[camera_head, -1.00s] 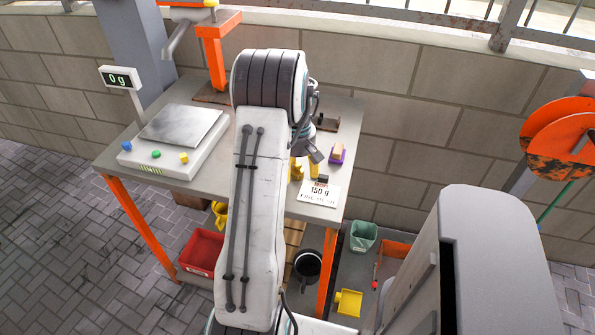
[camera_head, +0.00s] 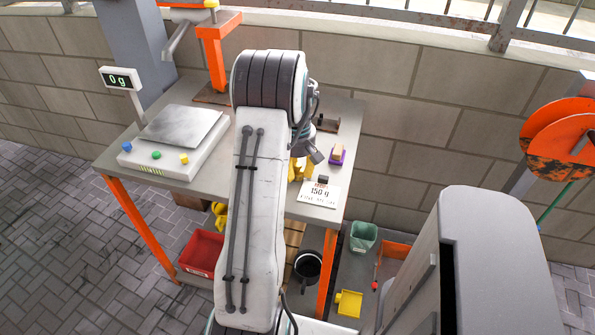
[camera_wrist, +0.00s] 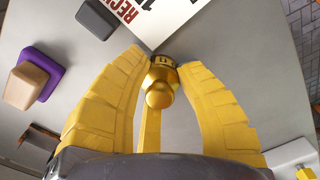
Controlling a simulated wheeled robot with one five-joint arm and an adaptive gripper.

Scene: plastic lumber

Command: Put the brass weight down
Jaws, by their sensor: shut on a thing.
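The brass weight (camera_wrist: 160,87) is a small golden piece with a round knob, between the yellow fingers of my gripper (camera_wrist: 165,60) in the wrist view. My gripper is shut on it. I cannot tell whether its base touches the table. In the head view the gripper's yellow fingers (camera_head: 300,168) are low over the right part of the grey table (camera_head: 262,196), partly behind my arm, and the weight is hidden there.
A white card reading 150 g (camera_head: 318,195) lies right of the gripper, with a small dark block (camera_head: 323,180) by it. A purple holder with a tan block (camera_head: 337,156) is behind. A scale (camera_head: 178,138) reading 0 g stands left.

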